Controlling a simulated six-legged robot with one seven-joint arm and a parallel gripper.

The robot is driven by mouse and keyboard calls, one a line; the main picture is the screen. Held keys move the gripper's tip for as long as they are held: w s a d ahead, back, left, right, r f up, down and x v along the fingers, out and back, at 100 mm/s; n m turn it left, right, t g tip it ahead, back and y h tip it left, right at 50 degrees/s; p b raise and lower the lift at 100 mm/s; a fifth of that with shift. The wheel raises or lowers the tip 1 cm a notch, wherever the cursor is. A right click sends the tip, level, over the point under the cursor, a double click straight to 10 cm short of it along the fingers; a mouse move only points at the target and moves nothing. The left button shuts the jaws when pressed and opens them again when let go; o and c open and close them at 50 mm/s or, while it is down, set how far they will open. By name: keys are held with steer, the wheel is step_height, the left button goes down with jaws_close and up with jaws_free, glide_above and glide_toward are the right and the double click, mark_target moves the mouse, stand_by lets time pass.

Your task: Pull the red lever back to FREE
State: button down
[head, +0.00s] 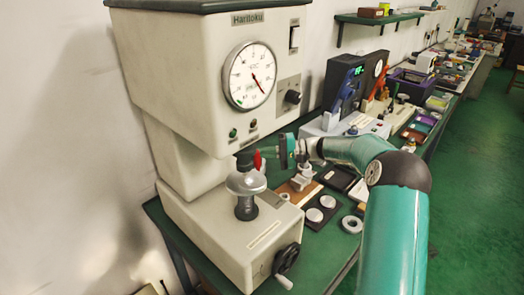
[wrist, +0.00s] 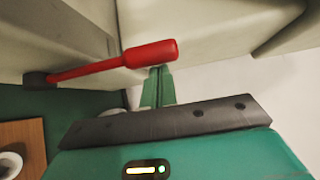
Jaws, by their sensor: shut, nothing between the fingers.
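The red lever (wrist: 110,62) shows in the wrist view as a red rod with a thick red grip at its right end and a dark pivot at its left end. In the head view only a small red part of the lever (head: 258,160) shows, under the big machine head. My gripper (wrist: 158,86) is shut and empty, its green fingertips just below the lever's grip in the wrist view. I cannot tell whether they touch it. In the head view my gripper (head: 268,154) reaches in from the right beside the lever. No FREE marking is readable.
The white Haritoku machine (head: 215,60) with a round dial stands close above and behind. A silver domed part (head: 246,182) sits on its base, and a black hand crank (head: 286,262) sticks out at the front. Rings and small parts lie on the green bench to the right.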

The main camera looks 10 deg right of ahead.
steer(key=shift+s, duration=0.1)
stand_by(0.3)
steer(key=shift+s+d+y, duration=0.2)
steer(key=shift+s+y, duration=0.1)
steer(key=shift+s, duration=0.05)
steer(key=shift+n, duration=0.3)
steer(key=s+d+f+n+y, duration=0.2)
steer(key=s+d, duration=0.3)
steer(key=s, duration=0.2)
steer(key=shift+s+n+y, duration=0.35)
steer(key=shift+n+y, duration=0.05)
steer(key=shift+d, duration=0.1)
steer(key=shift+r, duration=0.1)
